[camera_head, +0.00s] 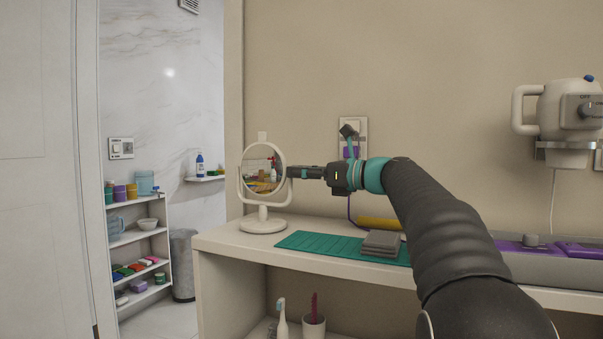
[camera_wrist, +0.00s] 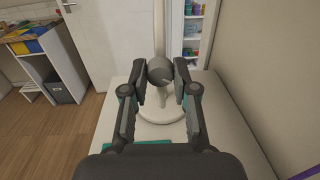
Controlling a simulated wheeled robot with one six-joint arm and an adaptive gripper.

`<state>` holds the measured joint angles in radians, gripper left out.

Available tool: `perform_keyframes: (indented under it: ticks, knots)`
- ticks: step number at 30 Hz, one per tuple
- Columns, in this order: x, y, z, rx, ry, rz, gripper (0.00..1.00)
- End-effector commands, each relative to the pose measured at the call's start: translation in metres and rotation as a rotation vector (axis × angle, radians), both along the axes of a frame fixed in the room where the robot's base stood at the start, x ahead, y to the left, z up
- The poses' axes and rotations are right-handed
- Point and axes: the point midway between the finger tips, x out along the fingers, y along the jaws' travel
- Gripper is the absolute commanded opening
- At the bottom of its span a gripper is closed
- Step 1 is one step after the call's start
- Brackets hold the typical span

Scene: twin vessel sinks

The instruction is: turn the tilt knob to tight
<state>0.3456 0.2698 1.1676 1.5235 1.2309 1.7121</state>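A round tabletop mirror (camera_head: 264,167) stands upright in a white U-shaped yoke on a white round base (camera_head: 263,221), at the left end of the counter. My gripper (camera_head: 294,172) reaches in from the right, level with the mirror's middle, at the yoke's right side. In the wrist view, the round grey tilt knob (camera_wrist: 160,69) lies between my two fingertips (camera_wrist: 160,78). The knob's pointer and any tight mark are too small to read. In the head view my gripper hides the knob.
A green mat (camera_head: 318,244) and stacked grey cloths (camera_head: 382,243) lie on the counter below my arm. A wall outlet (camera_head: 361,128) is behind my gripper. A white kettle-like appliance (camera_head: 567,118) hangs at right. A shelf rack (camera_head: 134,238) stands beyond the counter's left end.

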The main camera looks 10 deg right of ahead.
Motion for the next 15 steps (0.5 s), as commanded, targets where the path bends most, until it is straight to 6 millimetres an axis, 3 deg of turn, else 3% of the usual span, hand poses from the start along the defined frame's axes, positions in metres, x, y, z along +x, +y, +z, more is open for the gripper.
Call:
perform_keyframes:
  ticks: [1,2,15]
  knots:
    - [0.0001,-0.0001,-0.0001,0.0,0.0,0.0,0.06]
    - [0.0,0.0,-0.0001,0.0,0.0,0.0,0.0]
    - [0.0002,-0.0003,0.0,-0.116,-0.141,0.0,0.0]
